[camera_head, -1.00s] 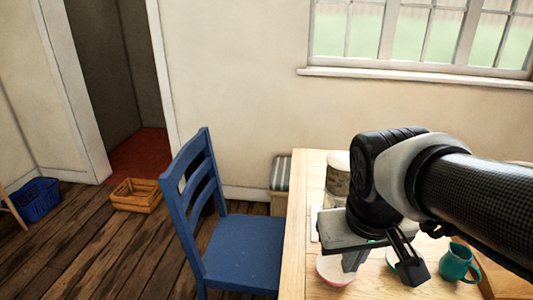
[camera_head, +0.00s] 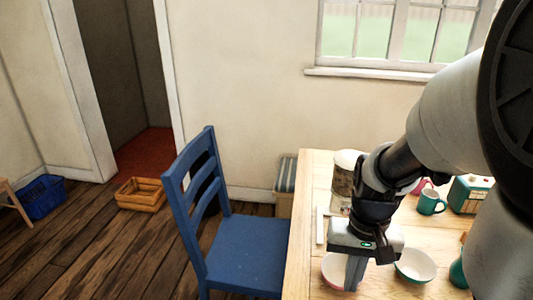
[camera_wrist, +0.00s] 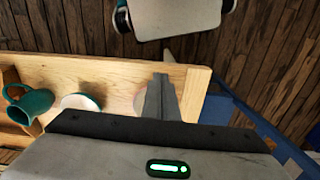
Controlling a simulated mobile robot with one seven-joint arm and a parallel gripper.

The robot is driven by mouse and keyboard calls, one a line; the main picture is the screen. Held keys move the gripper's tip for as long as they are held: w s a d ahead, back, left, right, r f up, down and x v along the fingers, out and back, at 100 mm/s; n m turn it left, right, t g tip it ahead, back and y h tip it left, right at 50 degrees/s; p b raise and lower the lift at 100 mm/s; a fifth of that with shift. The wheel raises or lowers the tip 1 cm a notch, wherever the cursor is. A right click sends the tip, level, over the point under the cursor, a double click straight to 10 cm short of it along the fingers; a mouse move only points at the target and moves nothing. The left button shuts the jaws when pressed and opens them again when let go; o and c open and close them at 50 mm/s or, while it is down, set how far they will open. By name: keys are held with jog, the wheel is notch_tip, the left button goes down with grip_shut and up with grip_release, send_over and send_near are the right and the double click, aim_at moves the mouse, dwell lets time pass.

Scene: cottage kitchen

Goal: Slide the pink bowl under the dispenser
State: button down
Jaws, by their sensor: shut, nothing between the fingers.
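The pink bowl (camera_head: 334,268) stands upright near the left edge of the table, partly hidden by my gripper. In the wrist view only a bit of it (camera_wrist: 138,101) shows beside the fingers. My gripper (camera_head: 353,286) points down with its fingers together and nothing between them. The fingers are at the right side of the bowl; I cannot tell whether they touch it or overlap its rim. A tall cylindrical container (camera_head: 343,178), perhaps the dispenser, stands farther back on the table, partly hidden by my arm. Its outlet is not clear.
A white-and-green bowl (camera_head: 415,265) stands just right of my gripper. A teal pitcher (camera_wrist: 33,103) is beyond it. A white strip (camera_head: 320,226) lies left of my gripper. A green mug (camera_head: 430,202) and teal box (camera_head: 470,193) stand farther back. A blue chair (camera_head: 245,250) adjoins the table.

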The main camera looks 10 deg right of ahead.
jog(key=w+f+b, duration=0.1)
jog(key=f, duration=0.2)
jog(key=w+f+b, duration=0.1)
jog(key=f, duration=0.2)
jog(key=w+d+f+b, duration=0.1)
jog(key=f+b, duration=0.1)
jog(key=f, duration=0.1)
jog(key=shift+f, duration=0.35)
jog(key=shift+w+d, duration=0.1)
jog(key=shift+w, duration=0.25)
jog(key=w+d+p, duration=0.1)
jog(key=w, duration=0.3)
jog(key=w+d+p, duration=0.1)
jog(key=w+d, duration=0.1)
jog(key=w, duration=0.3)
jog(key=w+d, duration=0.2)
jog(key=w, duration=0.3)
jog(key=shift+w+p, duration=0.15)
jog(key=shift+p, duration=0.25)
